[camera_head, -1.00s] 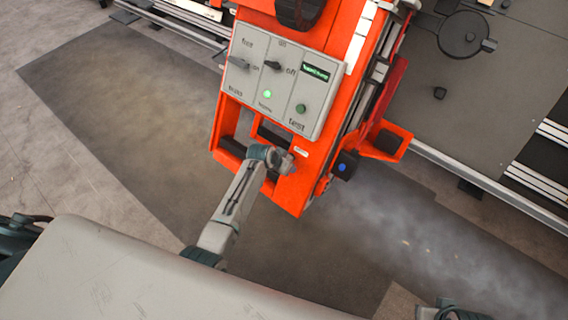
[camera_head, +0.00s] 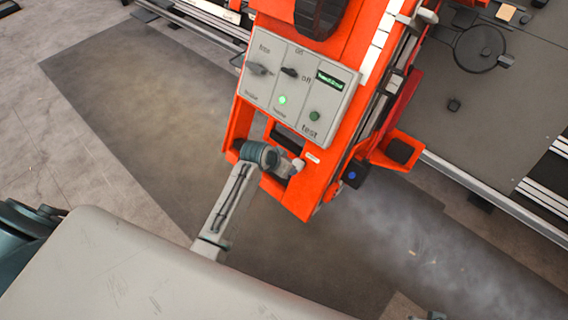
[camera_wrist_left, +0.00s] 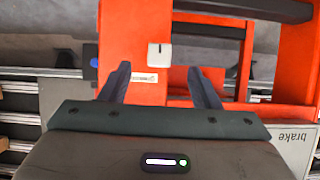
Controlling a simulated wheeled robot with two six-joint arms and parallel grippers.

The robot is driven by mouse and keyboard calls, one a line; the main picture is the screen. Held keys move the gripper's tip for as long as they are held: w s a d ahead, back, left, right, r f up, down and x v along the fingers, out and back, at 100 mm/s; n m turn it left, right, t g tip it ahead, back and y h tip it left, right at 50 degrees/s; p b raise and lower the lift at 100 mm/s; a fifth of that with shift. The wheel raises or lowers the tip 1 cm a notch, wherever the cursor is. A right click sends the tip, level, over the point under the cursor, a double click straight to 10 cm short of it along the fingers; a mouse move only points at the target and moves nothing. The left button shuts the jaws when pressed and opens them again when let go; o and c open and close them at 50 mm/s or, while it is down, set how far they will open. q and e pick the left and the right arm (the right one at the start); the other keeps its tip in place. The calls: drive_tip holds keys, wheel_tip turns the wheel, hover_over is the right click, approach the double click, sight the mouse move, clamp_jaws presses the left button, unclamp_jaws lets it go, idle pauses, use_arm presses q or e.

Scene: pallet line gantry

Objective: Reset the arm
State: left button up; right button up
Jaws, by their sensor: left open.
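The orange machine (camera_head: 328,150) carries a grey control panel (camera_head: 298,93) with a lever-like switch at its left, a black switch, a lit green lamp, a green display and a green button marked test. My left gripper (camera_wrist_left: 160,82) is open and empty in the left wrist view, fingers apart over the orange frame (camera_wrist_left: 185,20). A white block (camera_wrist_left: 160,55) with a dark mark shows just beyond and between its fingertips; contact cannot be told. In the head view my left arm reaches the machine's lower part, below the panel; its fingers are hard to make out. My right gripper is not seen.
A black box with a blue button (camera_head: 352,174) sits on the machine's right side. A grey plate (camera_head: 490,110) with a round black disc and metal rails lie at the right. Dark floor mat (camera_head: 130,110) is clear at the left.

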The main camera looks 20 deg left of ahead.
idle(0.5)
use_arm(q)
drive_tip(key=s+a+f+n+g+y+p, duration=0.1)
drive_tip(key=s+a+f+p, duration=0.2)
drive_tip(key=s+f, duration=0.65)
drive_tip(key=s+a+f+n+g+y+p, duration=0.1)
drive_tip(key=s+a+f+n+g+p, duration=0.15)
drive_tip(key=s+f, duration=0.75)
drive_tip(key=s+a+f+p, duration=0.1)
drive_tip(key=s+a+f, duration=0.1)
drive_tip(key=s, duration=1)
drive_tip(key=s+a+f+g+y+p, duration=0.1)
drive_tip(key=s+f, duration=0.4)
drive_tip(key=s, duration=0.8)
drive_tip(key=shift+a+f+p, duration=0.15)
drive_tip(key=shift+a+p, duration=0.2)
drive_tip(key=shift+p, duration=0.4)
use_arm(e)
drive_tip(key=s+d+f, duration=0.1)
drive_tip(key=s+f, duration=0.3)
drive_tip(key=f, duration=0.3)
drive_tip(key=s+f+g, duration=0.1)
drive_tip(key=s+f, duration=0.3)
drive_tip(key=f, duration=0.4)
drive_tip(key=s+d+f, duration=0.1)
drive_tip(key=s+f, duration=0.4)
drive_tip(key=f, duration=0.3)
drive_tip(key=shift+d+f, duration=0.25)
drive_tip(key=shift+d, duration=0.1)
